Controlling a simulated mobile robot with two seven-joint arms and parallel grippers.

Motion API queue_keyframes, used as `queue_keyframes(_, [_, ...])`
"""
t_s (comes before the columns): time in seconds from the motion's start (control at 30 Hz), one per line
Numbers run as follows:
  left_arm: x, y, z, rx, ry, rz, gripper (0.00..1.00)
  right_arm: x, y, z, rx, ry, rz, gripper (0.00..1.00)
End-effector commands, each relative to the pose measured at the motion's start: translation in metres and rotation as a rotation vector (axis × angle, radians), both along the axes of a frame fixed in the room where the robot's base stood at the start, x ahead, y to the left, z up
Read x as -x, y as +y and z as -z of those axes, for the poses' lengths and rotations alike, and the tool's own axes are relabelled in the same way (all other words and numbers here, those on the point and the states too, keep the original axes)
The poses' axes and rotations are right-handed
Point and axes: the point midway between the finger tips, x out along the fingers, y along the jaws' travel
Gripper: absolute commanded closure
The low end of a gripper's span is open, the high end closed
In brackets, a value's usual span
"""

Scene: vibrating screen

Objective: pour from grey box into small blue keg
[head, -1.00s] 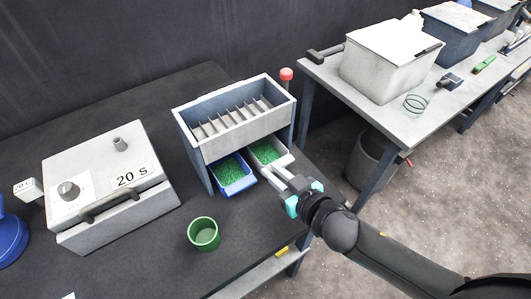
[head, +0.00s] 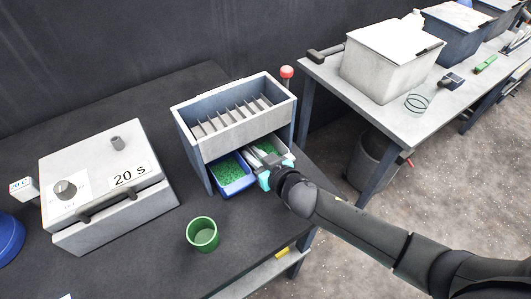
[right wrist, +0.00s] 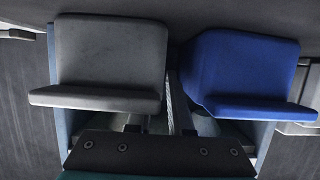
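The grey box (head: 285,158) sits in the right bay under the grey divider unit, with green granules in it. My right gripper (head: 258,156) reaches in at its front and covers part of it. The fingers look apart, with nothing clearly between them. In the right wrist view the grey box (right wrist: 110,55) is at left, and the gripper's fingers are mostly hidden under the boxes. A rounded blue body (head: 8,238), cut off by the left edge, may be the small blue keg; its opening is not shown. My left gripper is not in view.
A blue box (head: 232,178) with green granules stands close beside the grey box; it also shows in the right wrist view (right wrist: 245,75). A green cup (head: 202,235) stands in front. A grey machine marked 20 S (head: 110,185) fills the table's left. Bare table lies between.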

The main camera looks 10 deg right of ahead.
Motion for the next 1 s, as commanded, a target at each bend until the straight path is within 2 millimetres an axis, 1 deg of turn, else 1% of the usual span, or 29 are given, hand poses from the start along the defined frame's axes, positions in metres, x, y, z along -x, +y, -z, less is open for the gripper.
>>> queue_keyframes(0.1, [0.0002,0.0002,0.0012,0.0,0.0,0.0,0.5,-0.0052,0.0016,0.002,0.0,0.0,0.001,0.81])
queue_keyframes(0.33, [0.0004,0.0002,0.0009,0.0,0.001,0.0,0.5,-0.0056,0.0017,0.0018,0.0,0.0,0.0,0.81])
queue_keyframes(0.5, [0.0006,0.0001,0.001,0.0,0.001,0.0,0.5,-0.0053,0.0017,0.0018,0.0,0.0,0.0,1.0])
queue_keyframes(1.0, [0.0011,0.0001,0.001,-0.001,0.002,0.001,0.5,-0.0053,0.0016,0.0019,0.0,0.0,0.0,1.0])
